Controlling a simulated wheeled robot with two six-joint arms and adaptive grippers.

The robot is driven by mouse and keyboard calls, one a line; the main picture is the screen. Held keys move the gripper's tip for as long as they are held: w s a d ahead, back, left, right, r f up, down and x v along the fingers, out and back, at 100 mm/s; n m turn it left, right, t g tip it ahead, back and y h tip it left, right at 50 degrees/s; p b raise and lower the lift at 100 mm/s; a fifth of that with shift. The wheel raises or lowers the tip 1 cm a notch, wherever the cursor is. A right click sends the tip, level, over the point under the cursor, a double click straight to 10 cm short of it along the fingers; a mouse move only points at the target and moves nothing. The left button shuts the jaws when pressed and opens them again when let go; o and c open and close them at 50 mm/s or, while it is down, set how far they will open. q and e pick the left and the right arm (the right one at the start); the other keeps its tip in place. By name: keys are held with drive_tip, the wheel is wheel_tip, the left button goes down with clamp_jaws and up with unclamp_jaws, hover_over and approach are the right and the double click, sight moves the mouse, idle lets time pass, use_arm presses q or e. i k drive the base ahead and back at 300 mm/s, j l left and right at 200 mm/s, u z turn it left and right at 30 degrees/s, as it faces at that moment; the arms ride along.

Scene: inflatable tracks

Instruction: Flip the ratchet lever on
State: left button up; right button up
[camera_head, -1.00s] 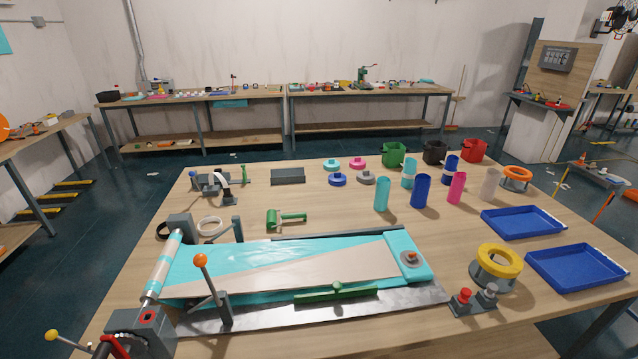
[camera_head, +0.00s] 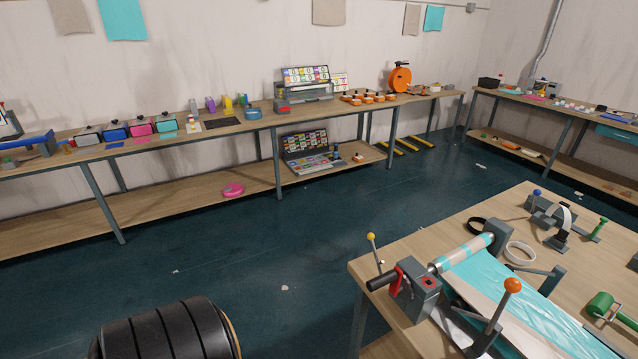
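The roller device stands at the near left corner of the workbench, at the lower right of the head view. Its grey ratchet block (camera_head: 424,292) has a red lever (camera_head: 398,281) on its left side, tilted upright. A thin lever with a yellow knob (camera_head: 371,237) rises beside a black handle (camera_head: 382,281). A larger lever with an orange knob (camera_head: 513,285) stands at the near side of the turquoise sheet (camera_head: 545,315). I cannot tell for certain which lever is the ratchet lever. Neither gripper is in view.
A black ribbed cylinder (camera_head: 165,335) is at the bottom left. A long wall bench (camera_head: 150,139) with bins and tools stands behind. Open dark floor (camera_head: 260,260) lies between the benches. A green roller (camera_head: 602,306) and a white ring (camera_head: 520,252) lie on the workbench.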

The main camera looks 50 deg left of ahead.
sight(370, 237)
drive_tip(key=u, duration=1.15)
drive_tip(key=z, duration=0.3)
drive_tip(key=i+j+z, duration=0.15)
drive_tip(key=j+z, duration=0.95)
drive_tip(key=j, duration=0.95)
drive_tip(key=j+z, duration=0.15)
drive_tip(key=j, duration=1.2)
drive_tip(key=k+j+z, duration=0.1)
drive_tip(key=j, duration=0.6)
drive_tip(key=k+j+z, duration=0.1)
drive_tip(key=j, duration=0.6)
drive_tip(key=k+j, duration=0.1)
drive_tip(key=j, duration=0.55)
drive_tip(key=i+z, duration=0.05)
